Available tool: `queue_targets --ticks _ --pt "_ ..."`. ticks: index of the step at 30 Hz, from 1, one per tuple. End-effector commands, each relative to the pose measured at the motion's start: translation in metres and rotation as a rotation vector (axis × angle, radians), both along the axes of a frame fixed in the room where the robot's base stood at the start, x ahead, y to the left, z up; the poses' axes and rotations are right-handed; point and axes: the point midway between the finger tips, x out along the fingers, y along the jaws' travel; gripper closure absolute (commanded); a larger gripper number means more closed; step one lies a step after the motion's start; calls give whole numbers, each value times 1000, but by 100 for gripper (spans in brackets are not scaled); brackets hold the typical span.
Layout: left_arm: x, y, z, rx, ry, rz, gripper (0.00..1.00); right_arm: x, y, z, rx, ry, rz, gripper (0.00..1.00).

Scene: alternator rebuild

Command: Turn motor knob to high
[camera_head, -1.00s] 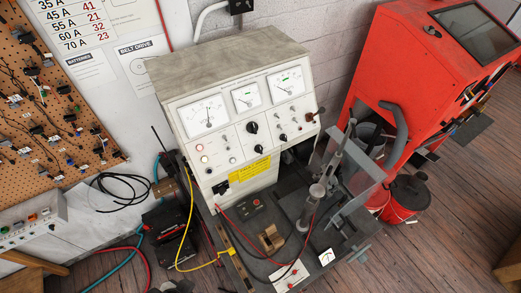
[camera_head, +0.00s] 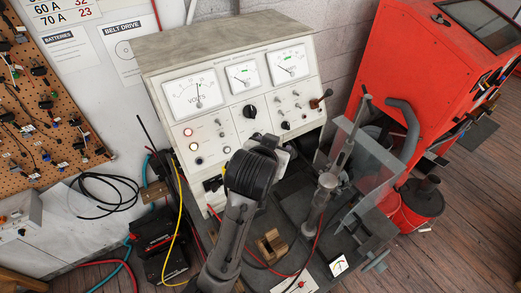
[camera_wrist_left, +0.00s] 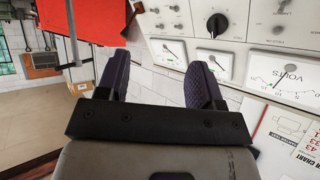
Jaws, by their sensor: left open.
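The white test bench panel (camera_head: 215,125) carries several dials and black knobs. A large black knob (camera_head: 249,112) sits in the panel's middle, below the small centre dial. A smaller black knob (camera_head: 285,125) is lower right of it. I cannot read which is the motor knob or its setting. My left gripper (camera_head: 280,150) is in front of the panel's lower part, apart from these knobs, and hides part of the panel. In the left wrist view its two dark fingers (camera_wrist_left: 162,68) are spread and empty. A black knob (camera_wrist_left: 217,25) shows beyond the fingers there.
A lever with a dark handle (camera_head: 322,102) sticks out at the panel's right edge. A clear shield (camera_head: 370,158) and a metal post (camera_head: 320,200) stand on the bench at right. A red cabinet (camera_head: 400,70) is further right. A yellow cable (camera_head: 177,215) hangs at left.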

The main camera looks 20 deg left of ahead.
Motion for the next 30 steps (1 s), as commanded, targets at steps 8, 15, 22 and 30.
queue_targets --ticks 8,15,22,30 --pt "66 -40 -44 149 92 306 39 0 0 -22 0 0 0 57" --pt "81 -17 -102 237 31 671 39 0 0 -20 0 -2 0 57" --pt "81 -7 -94 80 -136 851 39 0 0 -21 0 -2 0 57" --pt "84 -3 -95 -27 -180 905 39 0 0 -20 0 -1 0 57"
